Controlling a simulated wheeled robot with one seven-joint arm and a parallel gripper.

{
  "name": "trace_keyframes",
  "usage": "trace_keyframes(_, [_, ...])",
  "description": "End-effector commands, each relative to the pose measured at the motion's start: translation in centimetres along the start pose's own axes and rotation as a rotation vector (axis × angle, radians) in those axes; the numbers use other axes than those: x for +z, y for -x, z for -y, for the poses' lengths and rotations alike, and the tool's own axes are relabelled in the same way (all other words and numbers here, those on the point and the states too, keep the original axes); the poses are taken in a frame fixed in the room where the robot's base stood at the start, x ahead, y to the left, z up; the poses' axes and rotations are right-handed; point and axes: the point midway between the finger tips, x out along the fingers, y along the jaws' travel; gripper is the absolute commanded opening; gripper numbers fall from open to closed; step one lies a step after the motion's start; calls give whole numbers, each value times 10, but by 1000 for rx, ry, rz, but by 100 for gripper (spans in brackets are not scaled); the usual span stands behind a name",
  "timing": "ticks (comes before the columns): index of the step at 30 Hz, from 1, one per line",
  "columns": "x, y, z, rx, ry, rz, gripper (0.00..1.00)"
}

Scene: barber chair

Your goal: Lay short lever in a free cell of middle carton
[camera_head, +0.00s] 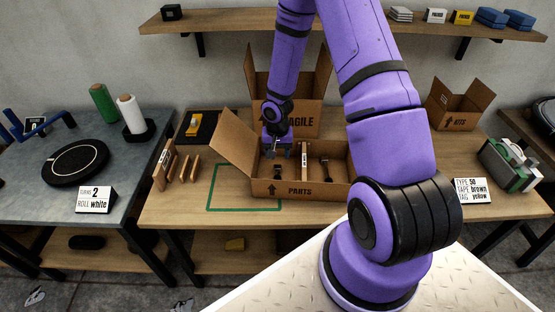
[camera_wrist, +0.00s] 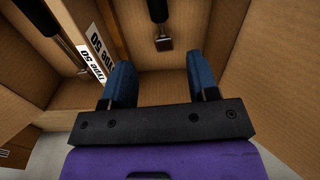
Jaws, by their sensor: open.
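The open carton marked PARTS (camera_head: 262,189) stands mid-table; a divider (camera_head: 304,158) with a TYPE 50 label, also in the wrist view (camera_wrist: 97,58), splits it. One dark lever (camera_head: 277,172) lies in the left cell; the wrist view shows it (camera_wrist: 160,14) with its grey end (camera_wrist: 163,43) on the carton floor. Another dark lever (camera_head: 326,170) with a grey end lies right of the divider, at the wrist view's left (camera_wrist: 45,20). I cannot tell which is shorter. My gripper (camera_head: 278,152) is over the left cell, its blue fingers (camera_wrist: 162,82) open and apart, with nothing between the tips.
A FRAGILE carton (camera_head: 312,105) stands behind and a KITS carton (camera_head: 456,108) back right. Loose wooden strips (camera_head: 183,167) stand left of the PARTS carton, whose raised left flap (camera_head: 233,138) is near my gripper. A green outline (camera_head: 211,190) marks the table at front left.

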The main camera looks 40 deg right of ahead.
Motion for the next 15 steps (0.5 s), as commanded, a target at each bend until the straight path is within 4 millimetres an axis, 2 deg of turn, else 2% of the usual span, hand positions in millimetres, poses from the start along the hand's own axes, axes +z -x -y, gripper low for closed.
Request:
trace_keyframes(8, [-1,13,0,5,7,-9,54])
trace_keyframes(11, [-4,36,2,14,26,-36,54])
trace_keyframes(15, [-7,88,3,39,70,-90,54])
